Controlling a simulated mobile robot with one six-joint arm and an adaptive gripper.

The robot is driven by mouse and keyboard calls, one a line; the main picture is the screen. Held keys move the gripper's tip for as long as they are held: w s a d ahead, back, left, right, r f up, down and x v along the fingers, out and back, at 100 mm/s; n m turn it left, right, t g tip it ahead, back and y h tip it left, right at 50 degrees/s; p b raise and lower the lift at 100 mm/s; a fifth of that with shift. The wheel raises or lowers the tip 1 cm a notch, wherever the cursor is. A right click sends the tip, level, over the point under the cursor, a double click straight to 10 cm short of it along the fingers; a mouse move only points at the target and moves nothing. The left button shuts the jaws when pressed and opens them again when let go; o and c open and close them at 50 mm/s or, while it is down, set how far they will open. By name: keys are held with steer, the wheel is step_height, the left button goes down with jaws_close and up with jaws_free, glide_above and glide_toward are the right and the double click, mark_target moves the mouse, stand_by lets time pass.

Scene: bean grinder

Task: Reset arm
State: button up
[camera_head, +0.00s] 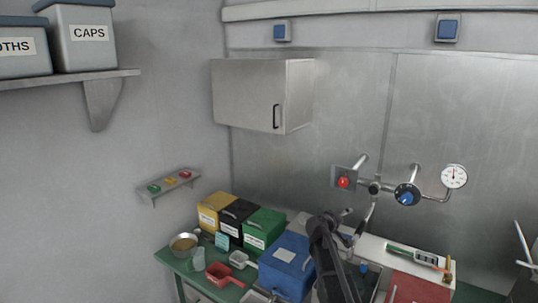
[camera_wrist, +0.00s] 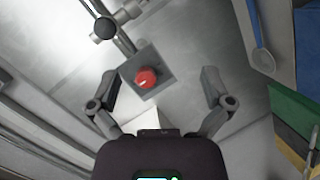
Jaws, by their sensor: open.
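My gripper (camera_wrist: 158,76) is open, with its two fingers spread wide apart in the wrist view. Nothing is held between them. A red knob (camera_wrist: 147,78) on a square grey plate shows beyond and between the fingers; I cannot tell the gap. In the head view my dark arm rises from the bottom edge, and the red knob (camera_head: 343,182) is on the back wall above it. The fingers are not clearly made out in the head view.
A blue box (camera_head: 285,262) stands left of my arm. Green (camera_head: 262,228), black and yellow bins stand behind it. A red scoop (camera_head: 222,274) and a bowl (camera_head: 184,245) are at left. A blue valve knob (camera_head: 406,197) and gauge (camera_head: 454,176) are on the wall. A cabinet (camera_head: 245,92) hangs above.

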steer(key=s+a+f+m+g+y, duration=0.1)
steer(key=s+a+f+g+y, duration=0.3)
steer(key=s, duration=0.6)
steer(key=s+a+f+m+g+y+b, duration=0.15)
steer(key=s+a+f+y, duration=0.35)
steer(key=s, duration=0.6)
steer(key=s+a+f+m+g+y, duration=0.1)
steer(key=s+a+f+g, duration=0.25)
steer(key=s+f, duration=0.45)
steer(key=s+f+g+b, duration=0.1)
steer(key=s+f+b, duration=0.3)
steer(key=b, duration=0.2)
steer(key=shift+s+d+f+b, duration=0.3)
steer(key=shift+s+d+b, duration=0.05)
steer(key=shift+s+d, duration=0.05)
steer(key=shift+d, duration=0.1)
stand_by(0.6)
